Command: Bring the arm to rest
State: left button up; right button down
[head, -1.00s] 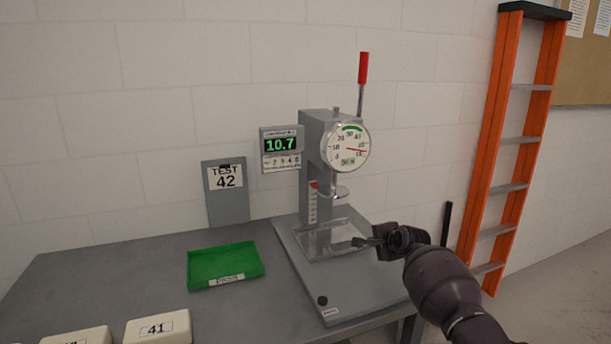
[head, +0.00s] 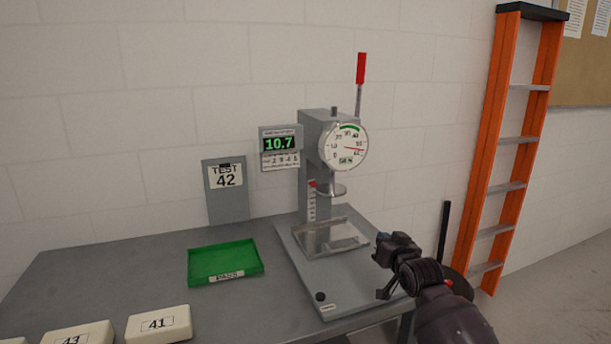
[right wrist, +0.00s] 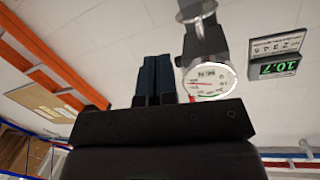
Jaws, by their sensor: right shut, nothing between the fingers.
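My right gripper (head: 384,243) is beside the right edge of the press base, in front of the wall. It is shut and empty. In the right wrist view its two dark blue fingers (right wrist: 154,80) lie together, with the press dial (right wrist: 209,81) behind them to the right. My left gripper is not in view. The grey press (head: 318,170) stands on the table with its red-tipped lever (head: 361,70) upright. Its clear plate (head: 330,238) looks bare, and the round presser (head: 331,189) is above it, apart from it.
The display (head: 280,144) reads 10.7. A card (head: 227,178) reads TEST 42. The green tray (head: 225,262) looks empty. Foam blocks 41 (head: 158,325) and 43 (head: 77,336) lie at the front left. An orange ladder (head: 485,150) leans at the right. The grey table (head: 110,270) is clear around the tray.

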jog(key=s+d+f+g+h, duration=0.1)
jog(key=s+d+f, duration=0.1)
jog(key=s+f, duration=0.7)
jog(key=s+d+f+g+h, duration=0.1)
jog(key=s+f, duration=0.7)
jog(key=s, duration=1.2)
jog(key=s+d+f+n+g+h, duration=0.1)
jog(key=s+d+f+g, duration=0.1)
jog(key=s+d+f, duration=0.3)
jog(key=s+f, duration=0.4)
jog(key=s, duration=0.6)
jog(key=shift+f+g+h, duration=0.3)
jog(key=shift+f, duration=0.05)
